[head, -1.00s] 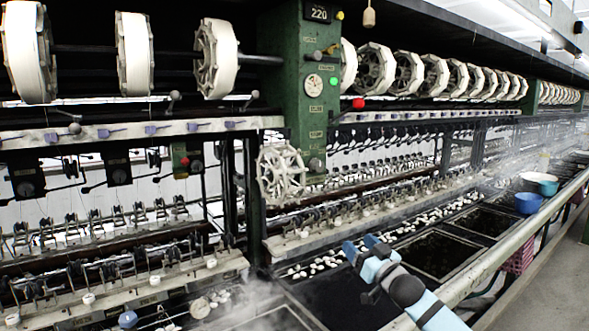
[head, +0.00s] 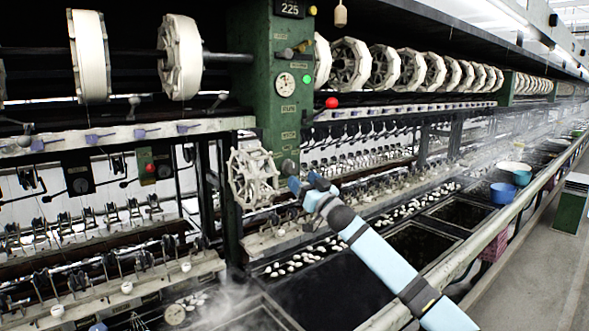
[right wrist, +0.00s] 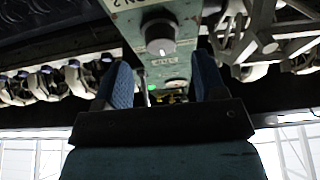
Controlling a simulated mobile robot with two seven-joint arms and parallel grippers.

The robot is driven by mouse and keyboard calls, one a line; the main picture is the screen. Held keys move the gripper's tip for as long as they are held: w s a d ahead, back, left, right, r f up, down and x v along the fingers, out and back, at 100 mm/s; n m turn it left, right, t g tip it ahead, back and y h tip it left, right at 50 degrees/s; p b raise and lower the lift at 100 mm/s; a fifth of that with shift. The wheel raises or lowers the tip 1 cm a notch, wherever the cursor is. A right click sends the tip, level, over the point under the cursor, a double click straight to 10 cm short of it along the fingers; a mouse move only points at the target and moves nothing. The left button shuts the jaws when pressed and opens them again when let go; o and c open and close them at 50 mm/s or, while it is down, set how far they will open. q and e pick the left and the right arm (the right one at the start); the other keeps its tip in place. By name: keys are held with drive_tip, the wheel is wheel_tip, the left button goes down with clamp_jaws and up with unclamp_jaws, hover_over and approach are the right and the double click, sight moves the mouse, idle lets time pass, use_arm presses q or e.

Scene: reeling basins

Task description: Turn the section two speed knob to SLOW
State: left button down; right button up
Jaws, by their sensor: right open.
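The grey round speed knob (right wrist: 160,38) sits on a green panel in the right wrist view, with a white pointer mark on its face. A small label, too small to read, is beside it. In the head view the knob (head: 288,167) is low on the green column (head: 275,85). My right gripper (head: 307,184) is open and empty, just in front of and slightly below the knob. In the right wrist view its blue fingers (right wrist: 162,68) are apart, with the knob beyond and between their tips; I see no contact. My left gripper is not in view.
A pale spoked handwheel (head: 253,178) is just left of the knob. A red ball-ended lever (head: 332,103) juts out above. Basins (head: 420,245) with white cocoons and steam lie below. Blue bowls (head: 503,192) stand at right.

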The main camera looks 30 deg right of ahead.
sight(294, 171)
drive_tip(key=shift+p+x, duration=0.45)
drive_tip(key=shift+x, duration=1.85)
drive_tip(key=c, duration=0.9)
